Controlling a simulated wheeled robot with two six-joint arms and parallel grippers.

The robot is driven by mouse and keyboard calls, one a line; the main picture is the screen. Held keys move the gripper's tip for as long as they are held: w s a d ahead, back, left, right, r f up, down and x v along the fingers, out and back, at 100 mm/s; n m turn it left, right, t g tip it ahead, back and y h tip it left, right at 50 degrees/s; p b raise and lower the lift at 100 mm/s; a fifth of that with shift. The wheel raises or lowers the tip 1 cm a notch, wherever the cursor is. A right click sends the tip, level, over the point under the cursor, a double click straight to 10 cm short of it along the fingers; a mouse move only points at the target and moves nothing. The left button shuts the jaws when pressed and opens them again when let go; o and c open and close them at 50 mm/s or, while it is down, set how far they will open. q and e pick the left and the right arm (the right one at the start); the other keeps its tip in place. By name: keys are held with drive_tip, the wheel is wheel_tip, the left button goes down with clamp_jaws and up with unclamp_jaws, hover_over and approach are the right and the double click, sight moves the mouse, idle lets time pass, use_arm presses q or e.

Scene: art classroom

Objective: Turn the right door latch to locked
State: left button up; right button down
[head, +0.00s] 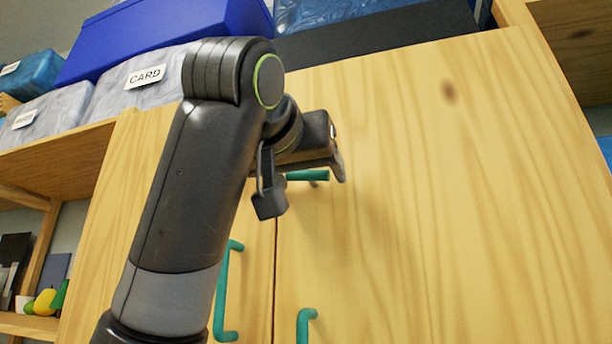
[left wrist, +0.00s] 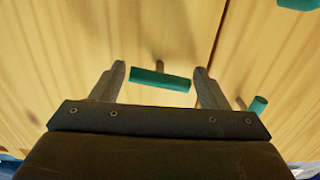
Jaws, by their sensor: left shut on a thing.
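The right door latch (head: 316,175) is a small teal bar on a short stem on the right wooden door, just right of the door seam. In the head view it looks roughly horizontal and is partly covered by my left gripper (head: 303,184). In the left wrist view the latch (left wrist: 160,80) lies crosswise between the two fingers of my left gripper (left wrist: 160,82), which is shut on it; small gaps seem to show at its ends. My right gripper is not in view.
A teal handle (head: 226,290) is on the left door and another handle (head: 303,326) on the right door. Another teal piece (left wrist: 258,104) shows across the seam in the left wrist view. Bins, one labelled CARD (head: 135,80), stand above.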

use_arm(q)
drive_tip(key=m+b, duration=0.1)
drive_tip(key=m, duration=0.2)
drive_tip(key=shift+f, duration=0.1)
drive_tip(key=m+b, duration=0.1)
drive_tip(key=m, duration=0.4)
drive_tip(key=m+b, duration=0.1)
drive_tip(key=m, duration=0.2)
drive_tip(key=shift+m, duration=2.6)
drive_tip(key=o, duration=1)
drive_tip(key=shift+c, duration=0.2)
